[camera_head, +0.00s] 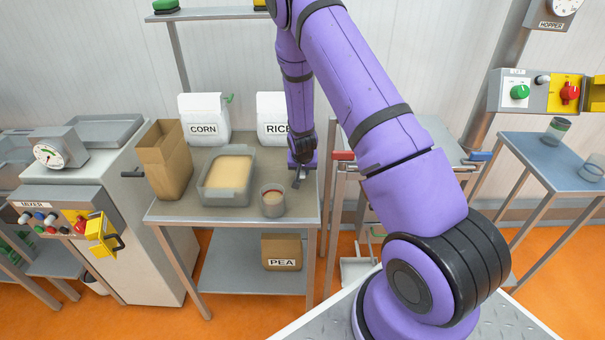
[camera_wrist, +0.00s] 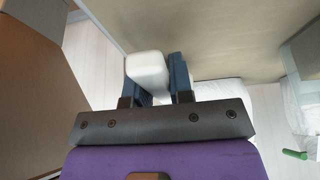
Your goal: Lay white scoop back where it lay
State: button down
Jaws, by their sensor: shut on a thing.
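My gripper (camera_wrist: 160,82) is shut on the white scoop (camera_wrist: 148,68), of which a smooth, rounded white part shows between the two blue fingers in the wrist view. The rest of the scoop is hidden. In the head view my gripper (camera_head: 299,177) points down over the right side of the grey worktable (camera_head: 235,216), near the RICE bag. The scoop cannot be made out there.
On the worktable stand a tub of pale grain (camera_head: 228,178), a small cup (camera_head: 272,201), an open brown paper bag (camera_head: 164,162), and the white CORN (camera_head: 204,120) and RICE (camera_head: 272,112) bags. A PEA box (camera_head: 281,252) sits on the shelf below.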

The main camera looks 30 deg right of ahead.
jog(key=shift+f, duration=0.95)
jog(key=shift+f, duration=0.15)
jog(key=c, duration=1)
grip_release()
